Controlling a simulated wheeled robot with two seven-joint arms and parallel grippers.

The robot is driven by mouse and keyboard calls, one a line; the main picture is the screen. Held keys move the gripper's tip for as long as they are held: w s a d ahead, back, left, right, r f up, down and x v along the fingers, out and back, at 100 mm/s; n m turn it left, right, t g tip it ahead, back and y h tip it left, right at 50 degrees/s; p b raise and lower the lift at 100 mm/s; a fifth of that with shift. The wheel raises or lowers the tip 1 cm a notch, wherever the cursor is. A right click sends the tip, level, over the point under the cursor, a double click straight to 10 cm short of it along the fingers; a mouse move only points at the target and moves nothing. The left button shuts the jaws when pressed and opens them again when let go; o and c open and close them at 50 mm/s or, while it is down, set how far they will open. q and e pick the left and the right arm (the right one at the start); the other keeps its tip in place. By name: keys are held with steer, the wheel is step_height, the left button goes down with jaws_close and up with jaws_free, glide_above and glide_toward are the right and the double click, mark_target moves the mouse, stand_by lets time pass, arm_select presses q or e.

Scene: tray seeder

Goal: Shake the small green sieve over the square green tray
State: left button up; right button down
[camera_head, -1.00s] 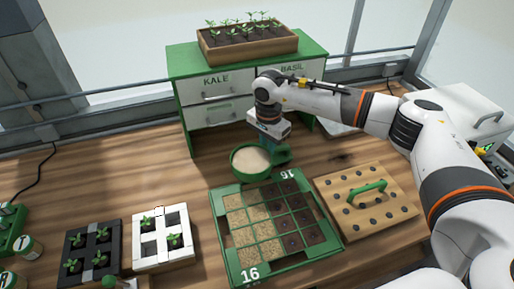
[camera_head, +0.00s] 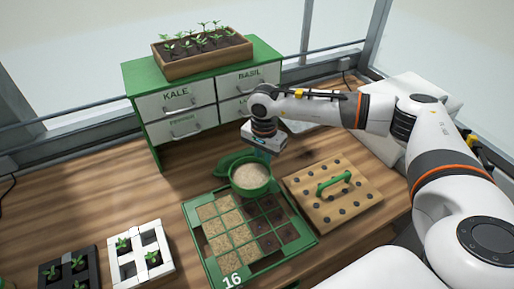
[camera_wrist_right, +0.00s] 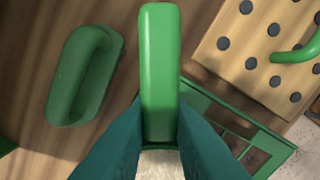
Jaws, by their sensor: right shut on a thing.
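The small green sieve (camera_head: 250,188) holds pale grainy material and is over the back edge of the square green tray (camera_head: 204,262), roughly level. My right gripper (camera_head: 262,155) is shut on the sieve's handle, which stands between the teal fingers in the right wrist view (camera_wrist_right: 160,135). The tray, marked 16, has pale filling in its left cells and dark soil in its right cells. The sieve hides some back cells. A corner of the tray shows in the wrist view (camera_wrist_right: 270,140). My left gripper is out of view.
A green handled block (camera_wrist_right: 85,75) lies on the table beside the sieve. A wooden dibber board (camera_head: 310,200) stands right of the tray. White (camera_head: 140,255) and black (camera_head: 67,272) seedling trays are at left. A drawer cabinet (camera_head: 200,80) stands behind.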

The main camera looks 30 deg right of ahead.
steer(key=s, duration=0.7)
steer(key=s+b, duration=0.1)
steer(key=s, duration=0.6)
steer(key=s+a+b, duration=0.1)
steer(key=s, duration=0.6)
steer(key=shift+s+a+f, duration=0.1)
steer(key=shift+s, duration=0.05)
steer(key=shift+s+r+p, duration=0.1)
steer(key=shift+r+p, duration=0.9)
steer(key=shift+r, duration=1.1)
